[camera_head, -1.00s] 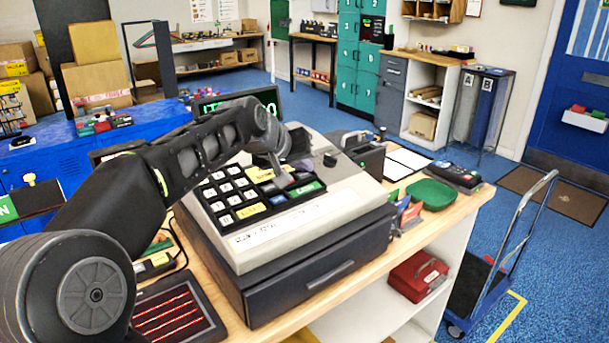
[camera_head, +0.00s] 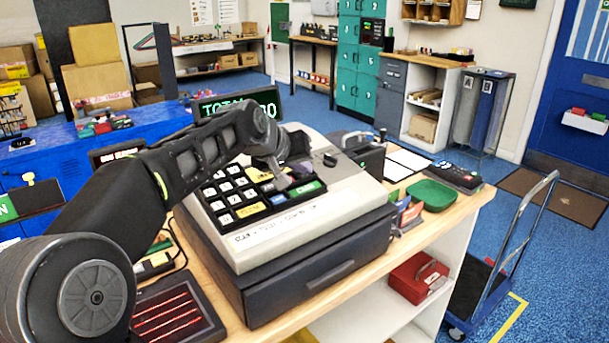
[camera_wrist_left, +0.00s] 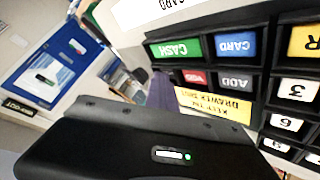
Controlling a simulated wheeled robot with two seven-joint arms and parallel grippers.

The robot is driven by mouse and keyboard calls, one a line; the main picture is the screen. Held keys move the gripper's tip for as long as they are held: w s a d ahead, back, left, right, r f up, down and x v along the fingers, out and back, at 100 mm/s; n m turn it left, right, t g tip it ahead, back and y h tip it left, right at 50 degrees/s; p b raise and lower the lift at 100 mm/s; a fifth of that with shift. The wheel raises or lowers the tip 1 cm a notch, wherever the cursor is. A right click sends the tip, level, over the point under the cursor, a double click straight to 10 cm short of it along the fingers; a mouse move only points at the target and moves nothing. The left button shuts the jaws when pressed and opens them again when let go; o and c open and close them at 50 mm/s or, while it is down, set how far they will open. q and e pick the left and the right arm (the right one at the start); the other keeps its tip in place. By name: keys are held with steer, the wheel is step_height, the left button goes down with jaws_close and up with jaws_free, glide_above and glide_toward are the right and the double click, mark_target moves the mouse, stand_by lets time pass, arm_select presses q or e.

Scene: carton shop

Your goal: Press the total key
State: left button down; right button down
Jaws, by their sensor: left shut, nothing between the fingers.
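The cash register (camera_head: 300,215) stands on the wooden counter, its black keypad sloping toward me. My left gripper (camera_head: 281,181) is shut and empty, with its fingertips over the key area beside the green CASH key (camera_head: 304,189). I cannot tell whether they touch a key. In the left wrist view, the CASH key (camera_wrist_left: 174,48), blue CARD key (camera_wrist_left: 235,44), red VOID key (camera_wrist_left: 194,77) and dark ADD key (camera_wrist_left: 235,82) show. No key there reads as total; it may be hidden by my gripper. My right gripper is out of view.
A display (camera_head: 238,104) behind the register reads TOTAL, partly covered by my left arm. A yellow drawer label (camera_wrist_left: 215,104) lies beside the keys. A red-lit pad (camera_head: 172,312) lies at the front left.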

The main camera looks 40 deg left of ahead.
arm_select(q)
steer(key=shift+s+f, duration=0.1)
steer(key=shift+f, duration=0.4)
steer(key=shift+r, duration=0.15)
steer(key=shift+d+r+p, duration=0.1)
steer(key=shift+r+p, duration=0.3)
steer(key=shift+p, duration=0.1)
steer(key=shift+r, duration=0.55)
steer(key=shift+d+r+p, duration=0.2)
steer(key=shift+r+p, duration=0.45)
steer(key=shift+r, duration=0.2)
steer(key=shift+d+r+p, duration=0.2)
steer(key=shift+r+p, duration=0.5)
steer(key=shift+r, duration=0.1)
steer(key=shift+d+r+p, duration=0.2)
steer(key=shift+r+p, duration=0.45)
steer(key=shift+r, duration=0.2)
